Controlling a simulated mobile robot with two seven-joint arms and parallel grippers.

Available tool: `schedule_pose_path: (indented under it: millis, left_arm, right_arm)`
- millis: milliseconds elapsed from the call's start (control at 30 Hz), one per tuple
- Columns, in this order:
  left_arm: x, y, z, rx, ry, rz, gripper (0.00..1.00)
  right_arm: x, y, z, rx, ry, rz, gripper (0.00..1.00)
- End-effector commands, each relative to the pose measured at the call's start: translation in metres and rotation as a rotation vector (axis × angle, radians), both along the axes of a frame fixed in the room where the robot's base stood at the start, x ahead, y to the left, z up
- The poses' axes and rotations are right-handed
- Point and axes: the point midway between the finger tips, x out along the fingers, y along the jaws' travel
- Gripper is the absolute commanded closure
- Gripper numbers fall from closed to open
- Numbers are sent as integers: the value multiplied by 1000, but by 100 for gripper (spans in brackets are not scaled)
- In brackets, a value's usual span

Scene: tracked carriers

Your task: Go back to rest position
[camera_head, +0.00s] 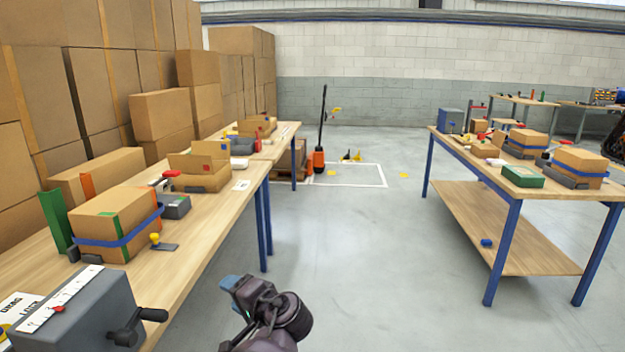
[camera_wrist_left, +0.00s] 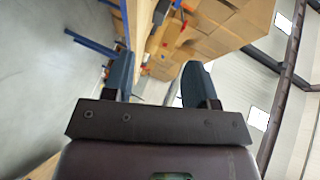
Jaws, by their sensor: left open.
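My left gripper (camera_head: 232,284) is at the bottom middle of the head view, above the bare floor between the two tables. Its fingers are seen side-on there. In the left wrist view the left gripper (camera_wrist_left: 158,78) has its two dark blue fingers apart, with nothing between them. Past the fingers, the wrist view shows a table edge, cartons and floor at a distance, touching neither finger.
On the left, a wooden table (camera_head: 215,236) holds a strapped carton (camera_head: 112,216), an open carton (camera_head: 199,177) and a grey device with a crank (camera_head: 84,314). On the right, a blue-legged table (camera_head: 478,166) holds cartons and a green box (camera_head: 524,176). The floor between is clear.

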Motion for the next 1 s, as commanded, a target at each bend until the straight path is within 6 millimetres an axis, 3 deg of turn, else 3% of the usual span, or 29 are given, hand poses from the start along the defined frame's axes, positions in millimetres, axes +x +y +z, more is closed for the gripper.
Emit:
schedule_pose_path:
  millis: [167,367,667,1000]
  left_arm:
    - [5,-9,-20,-272,-113,-254,48]
    - [-26,-9,-46,-591,-244,-458,48]
    - [-111,14,-76,-957,-399,-563,48]
    - [-230,56,-112,-1174,-431,-483,48]
  right_arm:
    - [0,-2,0,-6,-1,4,48]
    - [-1,-4,1,-11,-1,7,48]
    - [0,-4,9,-10,-13,4,48]
    - [-2,-2,14,2,-13,-10,48]
